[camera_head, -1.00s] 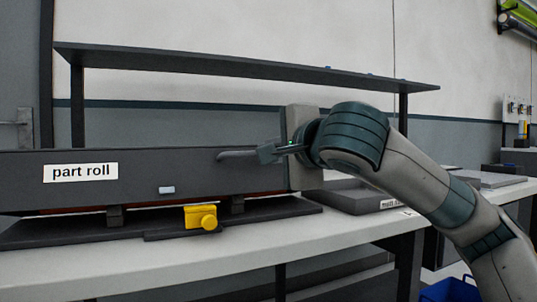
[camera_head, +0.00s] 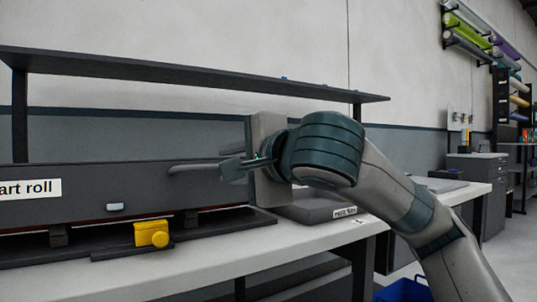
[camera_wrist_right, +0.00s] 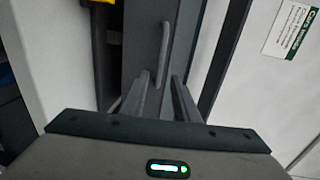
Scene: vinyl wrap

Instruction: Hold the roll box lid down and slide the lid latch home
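The long dark roll box (camera_head: 90,190) lies on the bench, its "part roll" label cut off at the left edge. A thin red strip shows along its lower front edge; I cannot tell whether the lid is fully down. The yellow latch (camera_head: 152,234) with a round knob sits on the base in front, below a small pale tab (camera_head: 115,207). A grey bar handle (camera_head: 190,169) is on the box. My right gripper (camera_head: 232,168) is at the handle's right end. My left gripper is out of view.
A dark shelf (camera_head: 190,72) runs above the box. A flat dark case (camera_head: 315,207) lies to the right on the white bench (camera_head: 210,255). The bench front is clear. A blue bin (camera_head: 403,290) stands below, and wrap rolls hang at upper right.

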